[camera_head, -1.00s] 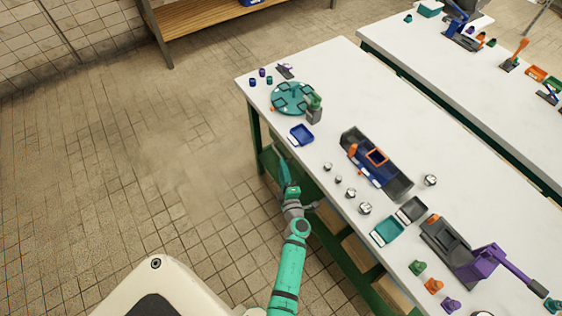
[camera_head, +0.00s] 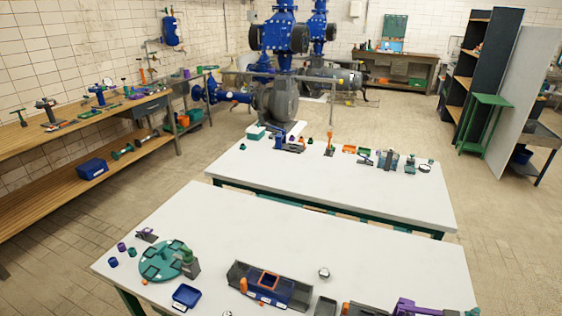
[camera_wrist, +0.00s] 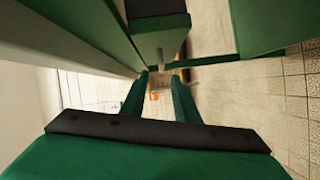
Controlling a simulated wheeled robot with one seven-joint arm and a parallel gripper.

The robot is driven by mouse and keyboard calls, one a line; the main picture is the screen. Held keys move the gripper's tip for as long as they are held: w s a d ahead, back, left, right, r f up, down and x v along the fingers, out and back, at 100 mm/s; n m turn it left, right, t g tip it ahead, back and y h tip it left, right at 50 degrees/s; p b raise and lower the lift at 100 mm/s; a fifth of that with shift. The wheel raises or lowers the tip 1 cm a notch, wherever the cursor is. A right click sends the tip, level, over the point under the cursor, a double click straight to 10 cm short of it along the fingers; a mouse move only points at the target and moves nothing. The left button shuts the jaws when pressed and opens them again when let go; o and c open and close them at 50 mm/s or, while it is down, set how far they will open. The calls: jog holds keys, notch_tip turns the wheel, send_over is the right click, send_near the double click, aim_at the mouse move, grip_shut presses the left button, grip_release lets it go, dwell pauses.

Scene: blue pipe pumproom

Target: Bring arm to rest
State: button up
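My gripper (camera_wrist: 159,80) shows only in the wrist view. Its two green fingers stand apart with a gap between them, and I see nothing held. Tiled floor and a small orange spot (camera_wrist: 154,96) show through the gap; I cannot tell what the spot is. Green panels or beams lie close above and beside the fingers. My arm is out of the head view, so its full pose is hidden.
A near white table (camera_head: 290,245) carries a teal round plate (camera_head: 165,262), a blue tray (camera_head: 186,296) and a dark tray assembly (camera_head: 270,285). A second white table (camera_head: 330,185) stands behind. A wooden bench (camera_head: 80,140) is at left. Open floor lies right.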

jog(key=s+d+r+m+t+h, duration=0.25)
jog(key=s+d+m, duration=0.35)
jog(key=s+d, duration=0.3)
jog(key=s+d+r+m+t+h, duration=0.2)
jog(key=s+d+r+m+h, duration=0.3)
jog(key=d, duration=0.6)
jog(key=s+d+r+m+h, duration=0.2)
jog(key=s+d+r+m, duration=0.3)
jog(key=s, duration=0.3)
jog(key=s+d+r+m+h, duration=0.3)
jog(key=s+d+r+m, duration=0.2)
jog(key=s+r+m, duration=0.2)
jog(key=shift+s+d+r+m+g, duration=0.25)
jog(key=shift+s+m+g, duration=0.2)
jog(key=shift+m, duration=0.25)
